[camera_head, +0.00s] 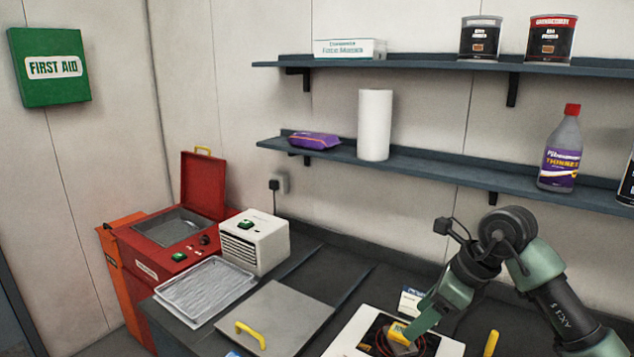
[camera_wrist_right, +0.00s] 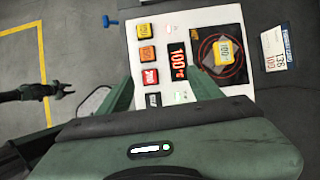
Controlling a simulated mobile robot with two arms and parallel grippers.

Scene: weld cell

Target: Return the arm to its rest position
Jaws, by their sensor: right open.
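My right gripper (camera_head: 424,318) comes in from the right in the head view, pointing down over a white panel (camera_head: 345,346) on the bench. In the right wrist view its two green fingers (camera_wrist_right: 162,84) stand apart, with nothing seen between them. The panel (camera_wrist_right: 150,27) lies beyond the fingertips there. The left gripper does not show in the head view.
A grey plate (camera_head: 285,312), wire tray (camera_head: 205,290), white box (camera_head: 255,243) and red oven (camera_head: 165,240) are left. Shelves (camera_head: 420,170) hang above.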

